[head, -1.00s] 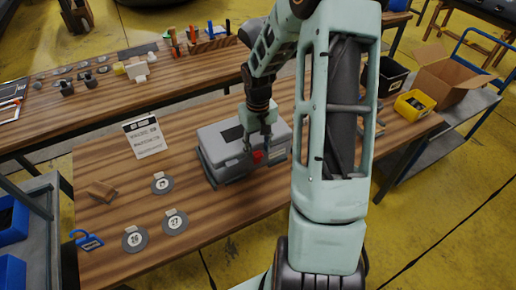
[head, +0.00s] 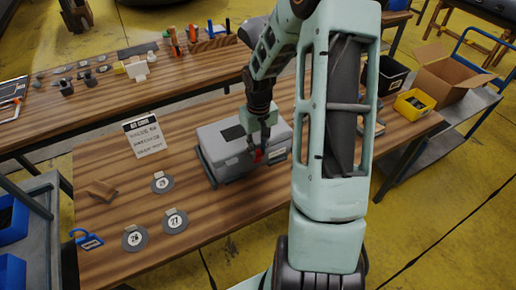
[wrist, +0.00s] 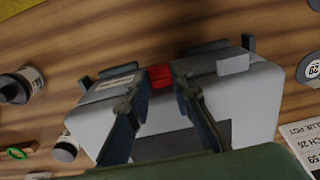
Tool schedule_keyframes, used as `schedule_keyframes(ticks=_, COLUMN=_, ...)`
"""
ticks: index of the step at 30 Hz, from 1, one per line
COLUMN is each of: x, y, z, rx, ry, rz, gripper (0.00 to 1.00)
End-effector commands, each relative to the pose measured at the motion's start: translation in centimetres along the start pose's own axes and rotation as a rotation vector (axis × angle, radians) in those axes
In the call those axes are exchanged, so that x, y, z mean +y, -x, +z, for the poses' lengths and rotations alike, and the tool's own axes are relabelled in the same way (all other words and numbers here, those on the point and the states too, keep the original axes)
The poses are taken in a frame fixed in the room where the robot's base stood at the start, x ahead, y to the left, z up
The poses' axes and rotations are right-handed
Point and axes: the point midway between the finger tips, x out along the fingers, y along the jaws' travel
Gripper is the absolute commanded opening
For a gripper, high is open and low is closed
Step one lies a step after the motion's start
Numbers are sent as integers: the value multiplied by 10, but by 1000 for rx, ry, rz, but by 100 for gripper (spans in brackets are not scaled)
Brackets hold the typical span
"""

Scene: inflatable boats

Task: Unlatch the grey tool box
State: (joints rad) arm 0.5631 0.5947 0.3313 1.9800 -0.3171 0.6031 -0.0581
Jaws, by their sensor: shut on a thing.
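The grey tool box (head: 215,137) sits on the wooden table, and its lid looks down. A red latch (head: 258,156) is on its front side. In the wrist view, the latch (wrist: 160,77) shows between my fingertips, at the edge of the box (wrist: 245,90). My gripper (head: 257,153) comes down from above at the front of the box and is shut on the red latch. My fingers partly hide the latch in the head view, and I cannot tell if it has turned.
Numbered discs (head: 174,220) lie left of the box, with a printed sign (head: 145,136) behind them. A blue padlock-shaped thing (head: 87,240) and a small brown block (head: 102,191) lie at the left.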

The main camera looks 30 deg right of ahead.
Motion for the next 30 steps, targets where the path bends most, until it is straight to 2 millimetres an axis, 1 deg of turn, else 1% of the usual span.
schedule_keyframes(ticks=8, x=0, y=-4, z=9, rx=113, ry=-1, rz=-1, gripper=0)
schedule_keyframes(ticks=19, x=0, y=-10, z=28, rx=346, ry=-3, rz=-3, gripper=0)
schedule_keyframes(ticks=30, x=1, y=-14, z=38, rx=515, ry=-4, rz=-4, gripper=0)
